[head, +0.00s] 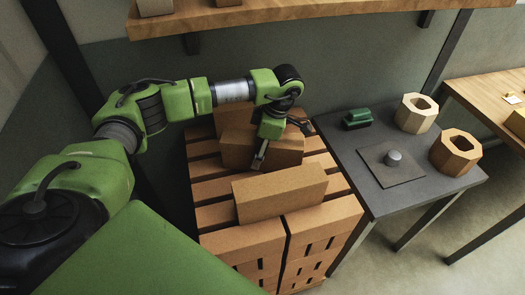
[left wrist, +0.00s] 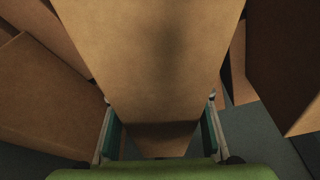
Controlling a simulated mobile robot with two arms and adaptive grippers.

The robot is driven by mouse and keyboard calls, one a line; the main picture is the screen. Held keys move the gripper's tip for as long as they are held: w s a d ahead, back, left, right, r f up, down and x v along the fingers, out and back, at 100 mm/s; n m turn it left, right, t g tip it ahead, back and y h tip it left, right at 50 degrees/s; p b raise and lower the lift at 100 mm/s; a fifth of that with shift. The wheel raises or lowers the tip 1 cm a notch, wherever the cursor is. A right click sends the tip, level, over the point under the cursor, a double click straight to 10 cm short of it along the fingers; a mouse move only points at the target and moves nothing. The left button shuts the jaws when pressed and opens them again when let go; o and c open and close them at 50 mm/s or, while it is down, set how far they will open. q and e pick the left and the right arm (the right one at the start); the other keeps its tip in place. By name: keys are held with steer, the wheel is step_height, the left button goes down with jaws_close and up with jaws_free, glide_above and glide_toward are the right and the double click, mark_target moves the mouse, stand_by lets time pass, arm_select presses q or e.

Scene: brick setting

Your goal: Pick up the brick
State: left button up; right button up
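In the left wrist view, a brick (left wrist: 155,60) fills the space between the two fingers of the left gripper (left wrist: 160,132). The fingers stand wide apart along its sides. I see no clear contact, and part of the brick's near end is in shadow. My right gripper is not in view.
A dark grey table (head: 345,150) on the right holds a green tool (head: 357,119), a plate with a metal knob (head: 394,158) and two octagonal blocks (head: 455,153). A wooden shelf (head: 230,18) is above. Other bricks flank the left gripper closely in the left wrist view (left wrist: 40,95).

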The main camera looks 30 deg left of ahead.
arm_select(q)
steer(key=c, duration=0.6)
steer(key=shift+r, duration=0.1)
jaws_close()
steer(key=shift+w+r, duration=0.1)
steer(key=shift+r, duration=0.05)
